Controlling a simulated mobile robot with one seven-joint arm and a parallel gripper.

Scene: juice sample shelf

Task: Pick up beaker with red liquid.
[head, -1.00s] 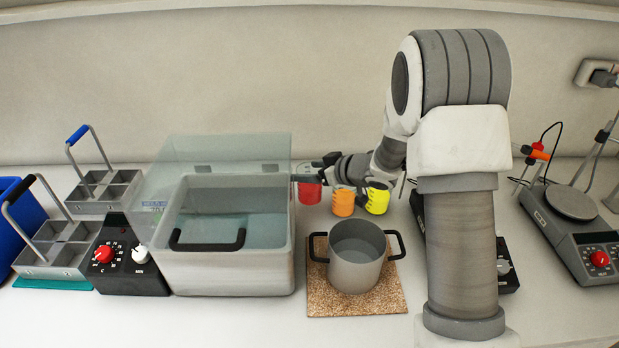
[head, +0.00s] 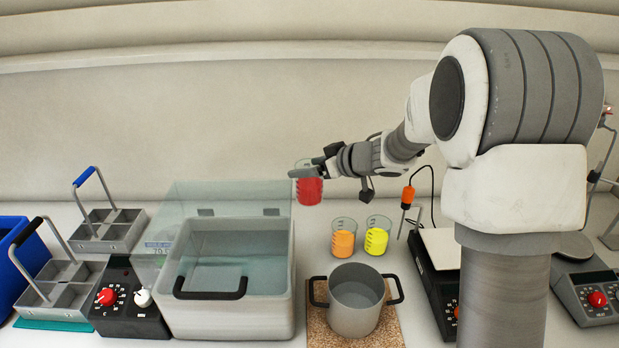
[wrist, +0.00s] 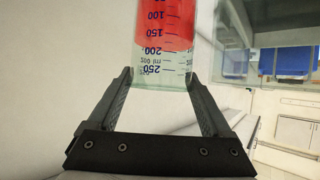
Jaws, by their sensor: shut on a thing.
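The beaker with red liquid (head: 309,187) is a clear graduated beaker, held up in the air above the counter in the head view. My gripper (head: 308,172) is shut on it near its upper part. In the wrist view the red beaker (wrist: 165,45) stands between the two fingers of my gripper (wrist: 160,78), its scale reading upside down. A beaker with orange liquid (head: 343,242) and a beaker with yellow liquid (head: 376,239) stand side by side on the counter below and to the right.
A water bath (head: 228,314) with a clear raised lid (head: 165,215) stands left of the held beaker. A grey pot (head: 355,312) sits on a cork mat (head: 318,333) in front. Metal racks (head: 110,236) are at the left, a balance (head: 437,248) at the right.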

